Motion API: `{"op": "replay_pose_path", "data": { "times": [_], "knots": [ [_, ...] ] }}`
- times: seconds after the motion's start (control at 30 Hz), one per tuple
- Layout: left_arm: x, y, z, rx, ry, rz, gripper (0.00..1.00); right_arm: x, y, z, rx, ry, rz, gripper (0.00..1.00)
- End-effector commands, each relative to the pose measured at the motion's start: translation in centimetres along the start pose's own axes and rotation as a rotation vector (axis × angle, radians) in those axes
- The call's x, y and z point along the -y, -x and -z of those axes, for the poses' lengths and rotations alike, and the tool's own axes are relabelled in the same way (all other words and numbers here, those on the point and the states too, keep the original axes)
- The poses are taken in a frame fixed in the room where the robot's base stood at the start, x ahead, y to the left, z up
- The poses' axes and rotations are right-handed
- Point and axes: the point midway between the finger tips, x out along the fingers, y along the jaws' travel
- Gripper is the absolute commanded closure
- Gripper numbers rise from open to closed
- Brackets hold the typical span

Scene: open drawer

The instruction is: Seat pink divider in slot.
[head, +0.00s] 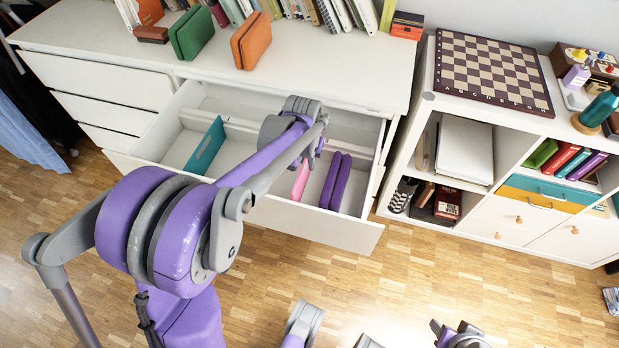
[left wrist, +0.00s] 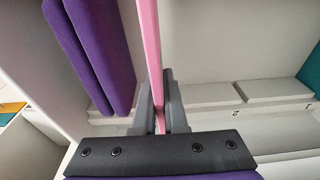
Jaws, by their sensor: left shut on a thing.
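The pink divider (head: 300,180) is a thin upright panel inside the open white drawer (head: 310,222). In the left wrist view the pink divider (left wrist: 151,50) runs between the fingers of my left gripper (left wrist: 160,112), which is shut on it. In the head view my arm covers most of the gripper and the divider's far part. Pale rail blocks (left wrist: 200,95) with gaps between them and small dark marks lie along the drawer wall. I cannot tell whether the divider's lower edge is in a slot. Grey and purple parts of mine show at the bottom edge; the right gripper's jaws are unclear.
Two purple padded slabs (head: 336,180) stand upright just right of the pink divider. A teal divider (head: 206,147) stands in the drawer's left part, with bare floor between. Orange (head: 251,40) and green (head: 192,34) cases stand on the dresser top. A shelf unit with a chessboard (head: 490,72) is at right.

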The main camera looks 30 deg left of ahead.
Motion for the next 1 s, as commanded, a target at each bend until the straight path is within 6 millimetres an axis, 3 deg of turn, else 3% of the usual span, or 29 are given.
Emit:
{"op": "replay_pose_path", "data": {
  "times": [0.1,0.27,0.53,0.93,0.97,1.0],
  "knots": [
    [0.0,-1.6,-0.2,0.0,0.0,0.0,1.0,0.0,-0.6,-0.2,0.002,0.0,0.0,0.5],
    [0.0,-2.5,-0.4,0.0,0.0,0.0,1.0,0.0,-0.8,-0.2,0.003,0.0,0.0,0.5],
    [0.0,-6.3,-0.9,0.001,0.0,0.0,1.0,0.0,-2.1,-0.6,0.007,0.0,0.0,0.5],
    [0.0,-6.8,-1.0,0.0,0.0,0.0,1.0,0.0,-2.3,-0.6,0.008,0.0,0.0,0.5],
    [0.0,-6.7,-1.0,0.0,0.0,0.0,0.85,0.0,-2.2,-0.6,0.007,0.0,0.0,0.5],
    [0.0,-6.7,-1.0,0.0,0.0,0.0,0.78,0.0,-2.2,-0.6,0.007,0.0,0.0,0.5]
  ]
}}
